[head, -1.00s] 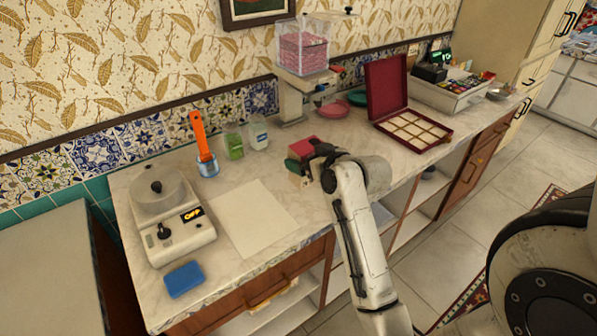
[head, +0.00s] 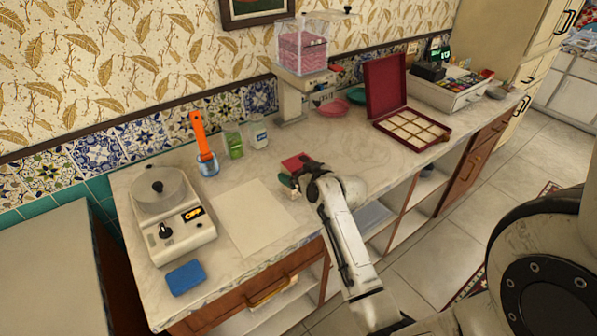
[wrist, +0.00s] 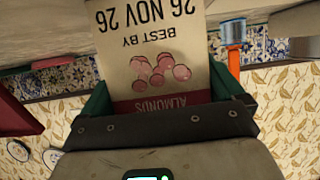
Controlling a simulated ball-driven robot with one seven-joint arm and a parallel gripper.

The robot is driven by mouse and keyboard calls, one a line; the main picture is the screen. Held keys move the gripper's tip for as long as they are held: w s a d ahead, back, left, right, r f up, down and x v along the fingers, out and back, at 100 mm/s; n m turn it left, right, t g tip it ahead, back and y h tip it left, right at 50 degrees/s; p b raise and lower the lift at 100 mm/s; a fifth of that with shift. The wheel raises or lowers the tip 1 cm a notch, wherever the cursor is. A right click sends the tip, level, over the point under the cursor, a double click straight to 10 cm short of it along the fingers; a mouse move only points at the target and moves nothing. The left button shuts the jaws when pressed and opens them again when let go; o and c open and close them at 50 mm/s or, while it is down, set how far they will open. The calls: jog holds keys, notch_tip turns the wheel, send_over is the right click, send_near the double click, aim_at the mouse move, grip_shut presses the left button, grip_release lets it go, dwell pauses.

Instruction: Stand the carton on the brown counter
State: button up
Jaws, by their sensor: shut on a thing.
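The carton (wrist: 160,45) is cream with a dark red band marked ALMONDS, pink almond pictures and a best-by date. In the wrist view it sits between the green pads of my gripper (wrist: 163,92), which is shut on it. In the head view only the carton's red end (head: 295,162) shows clearly, with my gripper (head: 298,178) around it. The carton is over the front middle of the marble-topped counter (head: 345,150) with brown wooden fronts. My arm hides its lower part, so I cannot tell whether it touches the top.
A white sheet (head: 250,217) lies left of the carton. Further left are a scale-like appliance (head: 175,225) and a blue sponge (head: 186,278). Behind stand a green box (head: 233,143), a white jar (head: 258,132) and a cup with an orange utensil (head: 207,165). An open red box (head: 410,125) lies right.

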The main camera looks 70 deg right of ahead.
jog(key=o, duration=0.9)
jog(key=shift+f, duration=0.1)
jog(key=shift+r, duration=0.25)
jog(key=shift+s+a, duration=0.15)
jog(key=shift+s, duration=0.15)
jog(key=b+v, duration=0.1)
jog(key=v, duration=1)
jog(key=shift+s+a, duration=0.1)
jog(key=shift+s, duration=0.05)
